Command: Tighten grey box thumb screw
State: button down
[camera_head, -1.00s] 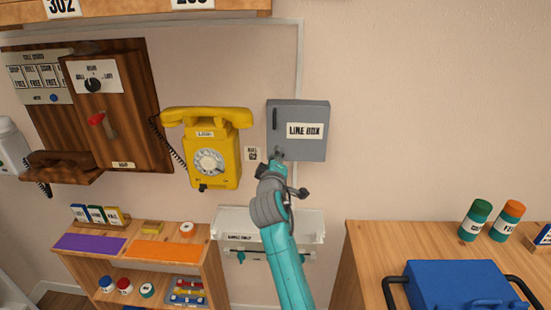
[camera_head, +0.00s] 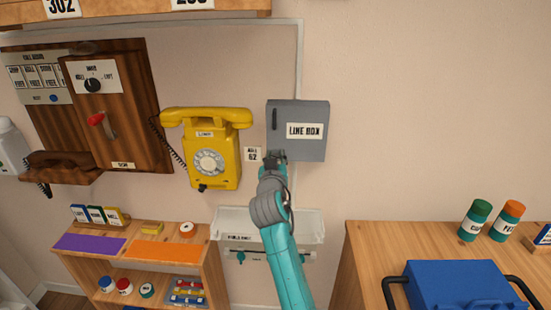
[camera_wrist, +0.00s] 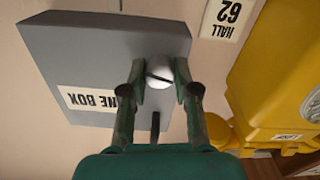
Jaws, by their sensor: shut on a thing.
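The grey line box (camera_head: 300,118) hangs on the wall with a "LINE BOX" label on its front. In the wrist view the box (camera_wrist: 75,50) looks upside down. A round light-grey thumb screw (camera_wrist: 159,72) with a dark slot sits on its face near one corner. My gripper (camera_wrist: 160,85) is shut on the thumb screw, with one finger on each side of it. In the head view my gripper (camera_head: 275,158) is at the lower left corner of the box and hides the screw.
A yellow dial phone (camera_head: 208,150) hangs left of the box, with a small "HALL 62" tag (camera_head: 253,155) between them. A white tray (camera_head: 310,222) is on the wall below. A wooden counter (camera_head: 362,260) with a blue case (camera_head: 455,285) stands at right.

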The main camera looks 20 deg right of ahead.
jog(key=m, duration=1.3)
jog(key=shift+f+m, duration=0.1)
jog(key=shift+m, duration=0.3)
jog(key=c, duration=0.9)
grip_release()
jog(key=shift+o, duration=0.2)
jog(key=v, duration=1.2)
